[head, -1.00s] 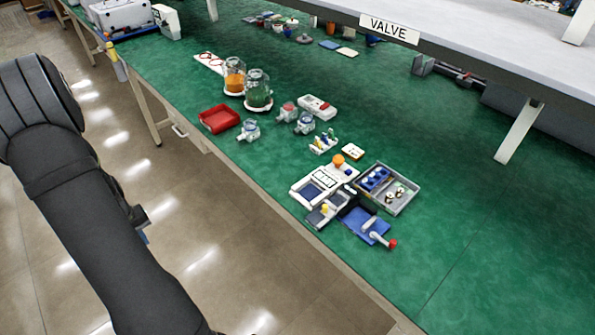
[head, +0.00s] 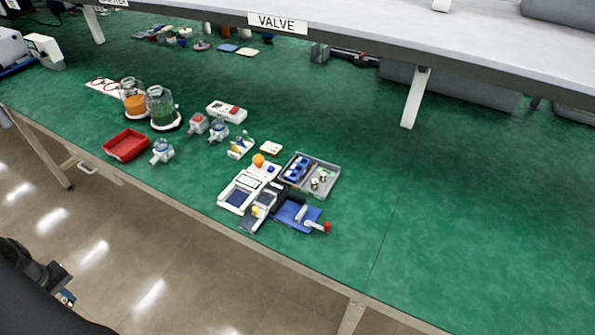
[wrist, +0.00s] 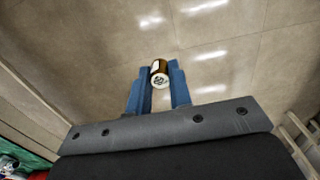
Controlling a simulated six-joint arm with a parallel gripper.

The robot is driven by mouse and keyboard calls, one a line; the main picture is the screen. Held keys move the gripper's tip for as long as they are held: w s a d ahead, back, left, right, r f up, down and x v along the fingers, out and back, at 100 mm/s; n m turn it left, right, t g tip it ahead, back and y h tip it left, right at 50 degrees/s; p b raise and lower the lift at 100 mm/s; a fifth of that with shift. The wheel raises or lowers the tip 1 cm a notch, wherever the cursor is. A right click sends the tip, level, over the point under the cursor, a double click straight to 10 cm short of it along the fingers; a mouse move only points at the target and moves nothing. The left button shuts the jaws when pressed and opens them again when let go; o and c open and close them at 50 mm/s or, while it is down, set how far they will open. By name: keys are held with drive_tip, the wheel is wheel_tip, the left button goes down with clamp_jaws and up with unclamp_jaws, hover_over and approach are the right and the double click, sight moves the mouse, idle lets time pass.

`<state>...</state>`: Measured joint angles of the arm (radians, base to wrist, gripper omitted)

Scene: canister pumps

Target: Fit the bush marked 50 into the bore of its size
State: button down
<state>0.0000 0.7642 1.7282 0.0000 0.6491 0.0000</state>
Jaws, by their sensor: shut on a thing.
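My gripper (wrist: 158,90) is shut on a short brassy bush (wrist: 160,68) in the wrist view. The bush sits between the blue fingertips, its pale end face toward the camera. That face bears a dark marking too small to read surely. In the head view my gripper (head: 66,298) is at the lower left, over the floor and off the bench; the bush cannot be made out there. On the bench, a grey tray (head: 330,188) holds a blue block (head: 297,168) and several small round parts. A blue plate fixture (head: 290,214) with a red-knobbed lever stands before it. I cannot tell which thing has the bore.
A white device (head: 236,197) and a dark unit with a yellow top (head: 256,212) stand beside the fixture. A red bin (head: 126,145), small pumps (head: 161,151) and glass canisters (head: 162,107) are farther left. A shelf (head: 350,35) overhangs behind. The green bench (head: 450,230) is clear at right.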

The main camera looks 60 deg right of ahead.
drive_tip(key=s+d+r+m, duration=0.1)
drive_tip(key=d+r+m, duration=0.2)
drive_tip(key=d, duration=1.2)
drive_tip(key=d+r+m, duration=0.3)
drive_tip(key=d, duration=1.2)
drive_tip(key=s+d+r+m, duration=0.3)
drive_tip(key=s+d, duration=0.7)
drive_tip(key=d, duration=0.3)
drive_tip(key=s+d+r+m, duration=0.2)
drive_tip(key=s+d+r, duration=0.1)
drive_tip(key=s+d, duration=0.8)
hover_over(224, 181)
wheel_tip(224, 181, down, 6)
drive_tip(key=shift+f, duration=2.15)
